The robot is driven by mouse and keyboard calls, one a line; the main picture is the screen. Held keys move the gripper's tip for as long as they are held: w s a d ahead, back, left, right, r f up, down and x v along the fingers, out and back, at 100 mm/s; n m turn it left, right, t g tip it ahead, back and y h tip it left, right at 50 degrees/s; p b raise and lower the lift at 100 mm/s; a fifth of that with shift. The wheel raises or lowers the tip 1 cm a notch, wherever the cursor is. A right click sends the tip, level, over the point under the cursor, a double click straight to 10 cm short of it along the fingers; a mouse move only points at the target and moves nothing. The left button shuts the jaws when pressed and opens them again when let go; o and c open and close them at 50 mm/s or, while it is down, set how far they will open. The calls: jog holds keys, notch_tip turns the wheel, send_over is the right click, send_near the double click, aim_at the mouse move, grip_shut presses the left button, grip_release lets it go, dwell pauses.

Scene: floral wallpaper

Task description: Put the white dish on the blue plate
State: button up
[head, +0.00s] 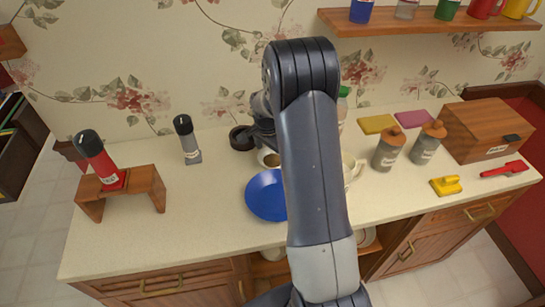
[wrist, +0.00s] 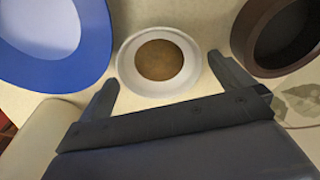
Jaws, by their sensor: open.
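The white dish (wrist: 128,64) is small and round with a brown middle. In the wrist view it lies on the counter, just beyond and between the fingertips of my gripper (wrist: 160,84), which is open and empty. In the head view the dish (head: 262,159) shows only partly beside my arm. The blue plate (head: 263,196) lies on the counter in front of the dish, its right side hidden by my arm. In the wrist view the plate (wrist: 94,62) is at the upper left, apart from the dish, and its middle looks pale.
A dark brown bowl (wrist: 250,45) is close to the right finger. A grey-black flashlight (head: 187,142) and a wooden stand (head: 150,184) are to the left. A white mug (head: 353,166), jars (head: 388,152) and a wooden box (head: 475,128) are to the right.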

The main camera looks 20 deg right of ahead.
jog(key=shift+f, duration=0.5)
jog(key=shift+c, duration=0.4)
